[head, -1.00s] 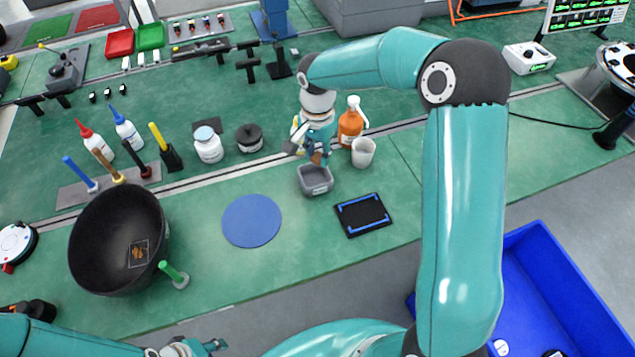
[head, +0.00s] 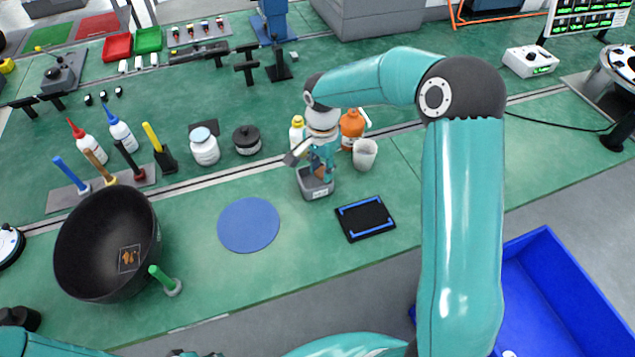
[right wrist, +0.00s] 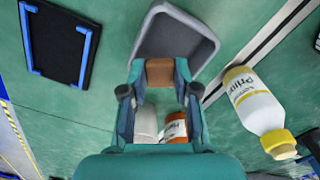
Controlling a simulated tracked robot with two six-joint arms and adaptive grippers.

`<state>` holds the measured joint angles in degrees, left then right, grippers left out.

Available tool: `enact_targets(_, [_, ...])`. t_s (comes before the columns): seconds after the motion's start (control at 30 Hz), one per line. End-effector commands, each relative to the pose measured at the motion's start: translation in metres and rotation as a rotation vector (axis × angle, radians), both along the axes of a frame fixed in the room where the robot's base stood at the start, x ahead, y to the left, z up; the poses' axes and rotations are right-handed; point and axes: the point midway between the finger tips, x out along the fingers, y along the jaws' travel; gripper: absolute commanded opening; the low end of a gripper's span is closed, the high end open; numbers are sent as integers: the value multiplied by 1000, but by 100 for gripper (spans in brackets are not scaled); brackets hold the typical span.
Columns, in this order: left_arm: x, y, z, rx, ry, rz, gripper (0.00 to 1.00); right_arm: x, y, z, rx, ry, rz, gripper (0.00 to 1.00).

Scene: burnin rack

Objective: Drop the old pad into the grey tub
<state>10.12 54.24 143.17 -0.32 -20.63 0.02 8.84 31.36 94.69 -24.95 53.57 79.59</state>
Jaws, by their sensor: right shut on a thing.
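The old pad (right wrist: 160,72) is a small brown block, held between the fingertips of my right gripper (right wrist: 160,76) in the right wrist view. In the head view the right gripper (head: 322,162) points down over the small grey tub (head: 317,192), and the pad (head: 320,173) shows at the tub's opening. The tub's grey rim and inside (right wrist: 185,38) show around and beyond the pad in the right wrist view. I cannot tell whether the pad touches the tub's floor. Of my left arm only small parts show at the bottom left edge; its jaws cannot be made out.
A white cup (head: 365,154) and an orange bottle (head: 352,128) stand close right of the tub. A yellow-capped white bottle (right wrist: 256,102) is close behind it. A black frame with blue edging (head: 366,218) lies to the right front, a blue disc (head: 248,225) to the left.

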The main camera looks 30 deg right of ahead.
Motion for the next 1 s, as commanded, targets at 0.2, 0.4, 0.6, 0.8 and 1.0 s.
enact_targets(0.2, [0,0,0,0,0,0,35,0,0,0,0,0,0,48])
enact_targets(0.4, [0,0,0,0,0,0,35,0,0,0,0,0,0,59])
enact_targets(0.6, [0,0,1,0,0,0,35,0,0,2,0,0,0,59])
enact_targets(0.8, [0,0,1,0,0,0,35,1,0,20,0,-4,0,59])
enact_targets(1.0, [0,0,1,0,0,0,35,1,0,58,0,-5,0,59])
